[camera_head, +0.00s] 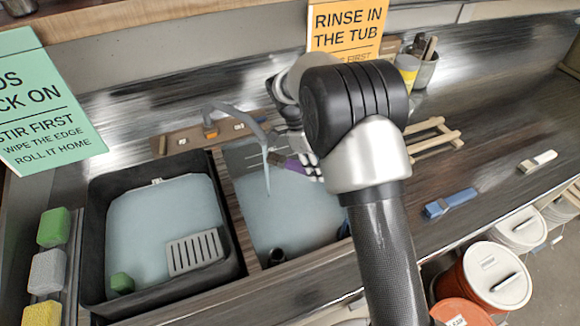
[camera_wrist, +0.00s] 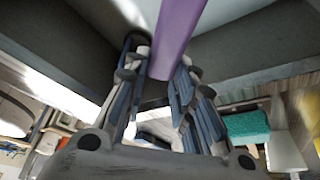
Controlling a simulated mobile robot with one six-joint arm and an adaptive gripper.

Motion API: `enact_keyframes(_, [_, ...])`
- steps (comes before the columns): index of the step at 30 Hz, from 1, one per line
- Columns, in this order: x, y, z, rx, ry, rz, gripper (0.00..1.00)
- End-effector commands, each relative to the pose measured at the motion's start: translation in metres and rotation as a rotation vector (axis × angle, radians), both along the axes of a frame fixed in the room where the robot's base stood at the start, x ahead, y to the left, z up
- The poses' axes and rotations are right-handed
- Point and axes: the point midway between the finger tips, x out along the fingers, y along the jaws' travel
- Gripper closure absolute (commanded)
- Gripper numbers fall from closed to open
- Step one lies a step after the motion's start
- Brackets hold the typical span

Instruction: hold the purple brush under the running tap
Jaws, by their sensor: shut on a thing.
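The purple brush (camera_head: 295,166) is held over the right basin. My gripper (camera_head: 308,167) is shut on it. In the wrist view the purple handle (camera_wrist: 177,38) runs up and away between my two fingers (camera_wrist: 160,85). The grey tap (camera_head: 238,112) arches over the basin, and a thin pale stream of water (camera_head: 267,172) falls from it. In the head view the brush's far end, left of my gripper, meets or overlaps the stream near its top. I cannot tell whether the water touches it. The right basin (camera_head: 305,222) holds pale blue water.
A black tub (camera_head: 97,235) with pale water, a grey grate (camera_head: 195,252) and a green sponge (camera_head: 121,284) stands left. A blue brush (camera_head: 450,203), a pale brush (camera_head: 538,161) and a wooden rack (camera_head: 435,142) lie right. An orange sign (camera_head: 345,30) stands behind.

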Motion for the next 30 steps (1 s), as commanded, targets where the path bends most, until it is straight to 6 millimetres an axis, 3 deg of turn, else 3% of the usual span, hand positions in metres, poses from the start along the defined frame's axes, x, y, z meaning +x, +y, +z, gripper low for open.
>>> enact_keyframes(8, [-0.003,-0.003,0.0,0.0,0.0,0.0,0.98])
enact_keyframes(30, [-0.053,-0.035,-0.001,-0.001,0.0,0.0,0.98])
